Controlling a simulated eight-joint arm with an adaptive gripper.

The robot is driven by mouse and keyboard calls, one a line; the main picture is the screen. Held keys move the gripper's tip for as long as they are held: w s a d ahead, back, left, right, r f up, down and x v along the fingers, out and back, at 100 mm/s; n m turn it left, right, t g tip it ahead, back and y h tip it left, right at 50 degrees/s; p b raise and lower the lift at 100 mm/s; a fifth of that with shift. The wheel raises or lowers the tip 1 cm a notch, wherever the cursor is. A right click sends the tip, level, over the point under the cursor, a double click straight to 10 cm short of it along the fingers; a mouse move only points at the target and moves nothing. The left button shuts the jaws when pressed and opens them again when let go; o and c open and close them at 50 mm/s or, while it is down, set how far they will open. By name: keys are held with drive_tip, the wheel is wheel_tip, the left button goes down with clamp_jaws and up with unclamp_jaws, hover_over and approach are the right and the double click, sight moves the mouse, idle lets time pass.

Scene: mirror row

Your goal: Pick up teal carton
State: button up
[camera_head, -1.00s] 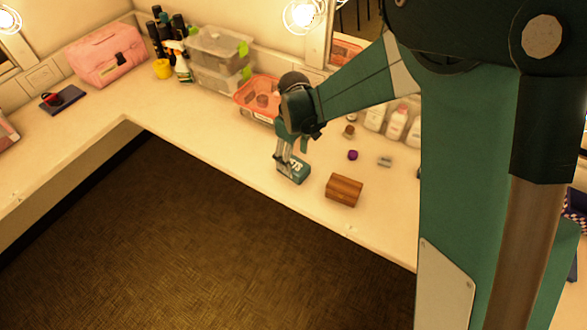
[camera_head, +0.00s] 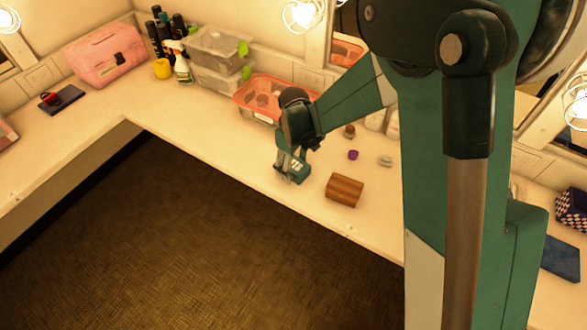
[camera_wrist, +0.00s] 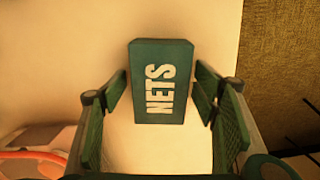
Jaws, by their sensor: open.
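The teal carton (camera_wrist: 160,82), marked "NETS" in white, lies on the pale counter near its front edge. In the head view the carton (camera_head: 299,176) is partly hidden by my gripper (camera_head: 289,168), which is low over it. In the wrist view my gripper (camera_wrist: 160,105) is open, with one finger on each side of the carton's near part. Gaps show between the fingers and the carton, so it is not gripped.
A wooden box (camera_head: 344,190) stands just right of the carton. A purple item (camera_head: 353,155) and a grey item (camera_head: 385,161) are behind it. The counter left of my gripper is clear.

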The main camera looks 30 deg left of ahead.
sight(293, 164)
idle(0.4)
drive_tip(key=c, duration=1)
drive_tip(key=shift+r, duration=0.15)
drive_tip(key=shift+r+p, duration=0.85)
drive_tip(key=shift+r, duration=4.05)
